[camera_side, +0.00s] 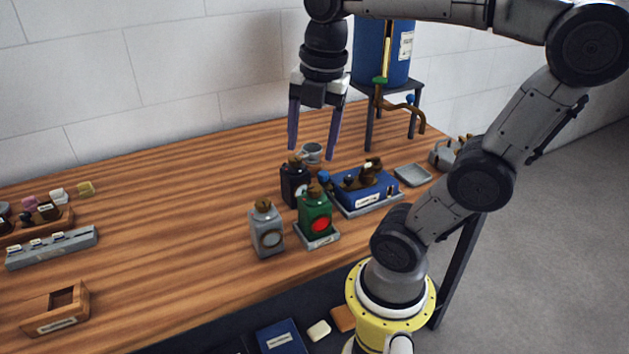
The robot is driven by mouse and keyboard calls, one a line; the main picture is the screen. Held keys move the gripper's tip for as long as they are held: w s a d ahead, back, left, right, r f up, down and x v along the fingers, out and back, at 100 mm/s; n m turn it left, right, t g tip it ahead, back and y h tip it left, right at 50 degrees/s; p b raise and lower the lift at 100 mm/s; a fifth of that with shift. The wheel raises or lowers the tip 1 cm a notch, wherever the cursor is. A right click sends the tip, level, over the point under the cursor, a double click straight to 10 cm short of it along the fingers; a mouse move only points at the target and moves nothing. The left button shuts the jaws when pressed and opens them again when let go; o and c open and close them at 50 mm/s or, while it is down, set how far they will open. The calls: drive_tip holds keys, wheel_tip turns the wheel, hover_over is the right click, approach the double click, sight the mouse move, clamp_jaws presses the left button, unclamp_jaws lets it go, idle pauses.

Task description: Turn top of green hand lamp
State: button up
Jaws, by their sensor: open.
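The green hand lamp (315,217) stands upright on a small grey base plate near the front middle of the table. It has a red round lens on its front and a brown top (315,190). My gripper (312,150) is open and empty, pointing down. It hangs above and behind the lamp in the picture, apart from it. A black lamp (293,183) stands just behind and left of the green one, and a grey lamp (266,230) stands to its left.
A blue box (366,192) with brown fittings sits right of the lamp. A small grey cup (312,153) is behind. A blue tank (382,50) stands on a dark stand. Wooden and grey trays (52,247) lie at left. The table's left middle is clear.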

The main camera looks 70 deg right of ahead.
drive_tip(key=g, duration=0.1)
hover_over(315, 187)
drive_tip(key=shift+m+g, duration=0.3)
wheel_tip(315, 187, down, 14)
drive_tip(key=shift+r, duration=0.2)
clamp_jaws()
idle(0.3)
